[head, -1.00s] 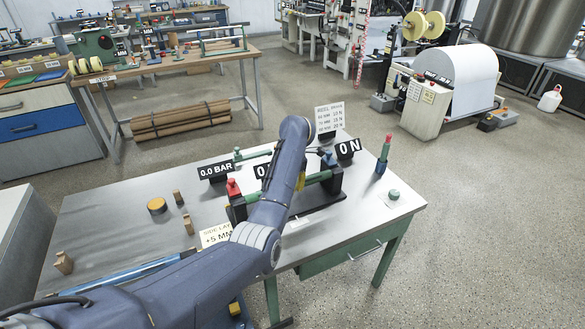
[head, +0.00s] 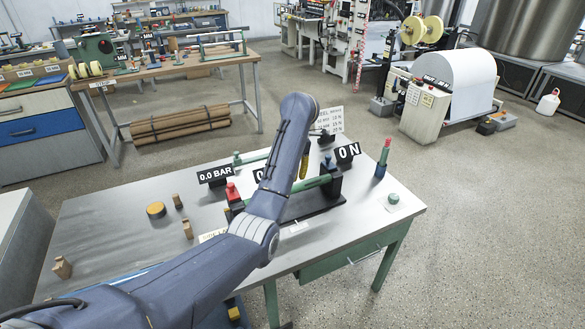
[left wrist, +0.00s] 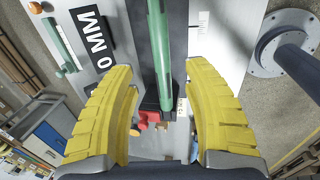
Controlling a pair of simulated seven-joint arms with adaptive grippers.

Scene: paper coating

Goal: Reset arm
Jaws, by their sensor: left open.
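My left arm comes in from the left in the head view and reaches over the steel-topped table (head: 110,232). My left gripper (left wrist: 163,85) shows in the left wrist view as two yellow padded fingers, spread wide with nothing between their tips. A green roller (left wrist: 160,40) on a black base lies beyond the fingers; I cannot tell how far. In the head view the arm hides part of this roller (head: 318,182) and most of the left gripper; only a bit of yellow shows beside the arm. My right gripper is in neither view.
A black "0 N" sign (head: 348,152) stands behind the roller. Small wooden blocks (head: 188,229) and a yellow-topped disc (head: 156,210) sit on the left.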

